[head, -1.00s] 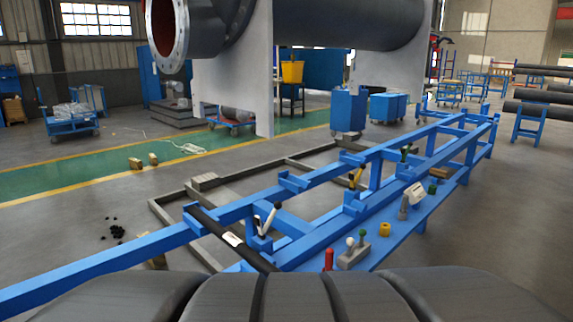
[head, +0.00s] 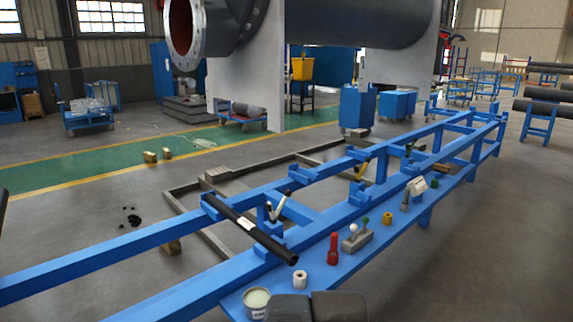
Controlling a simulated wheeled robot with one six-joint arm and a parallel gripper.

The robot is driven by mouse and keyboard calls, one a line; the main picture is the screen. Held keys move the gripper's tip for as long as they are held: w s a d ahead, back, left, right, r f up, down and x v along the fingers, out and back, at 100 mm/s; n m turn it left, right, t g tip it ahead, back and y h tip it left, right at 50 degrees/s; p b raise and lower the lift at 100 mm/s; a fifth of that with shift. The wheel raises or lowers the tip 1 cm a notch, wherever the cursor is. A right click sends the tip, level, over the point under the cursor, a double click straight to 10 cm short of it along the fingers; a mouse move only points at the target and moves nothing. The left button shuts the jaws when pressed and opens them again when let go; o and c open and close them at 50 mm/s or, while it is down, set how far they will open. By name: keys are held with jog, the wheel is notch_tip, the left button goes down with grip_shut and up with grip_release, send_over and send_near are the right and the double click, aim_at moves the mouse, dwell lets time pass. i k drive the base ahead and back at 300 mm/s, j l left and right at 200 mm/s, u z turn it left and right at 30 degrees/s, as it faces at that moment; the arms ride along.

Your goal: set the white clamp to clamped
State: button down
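A small clamp with a pale, whitish lever (head: 277,209) stands on the blue frame just behind the black pipe. Its lever slants up to the right, and a darker part with a light tip slants up to the left. It is too small to tell for sure whether it is clamped. My gripper is not in view. Dark grey parts, probably of my own arm, show at the bottom edge.
The black pipe (head: 268,240) with a white label lies across the blue rails (head: 130,298). On the blue shelf stand a pot (head: 257,303), a white roll (head: 299,279), a red item (head: 333,249), a grey lever box (head: 356,241) and a yellow ring (head: 387,218). Floor at right is open.

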aim_at(288, 192)
jog(key=i+l+z, duration=0.15)
jog(key=i, duration=0.4)
jog(key=i+l+z, duration=0.2)
jog(key=i, duration=0.35)
jog(key=j, duration=0.1)
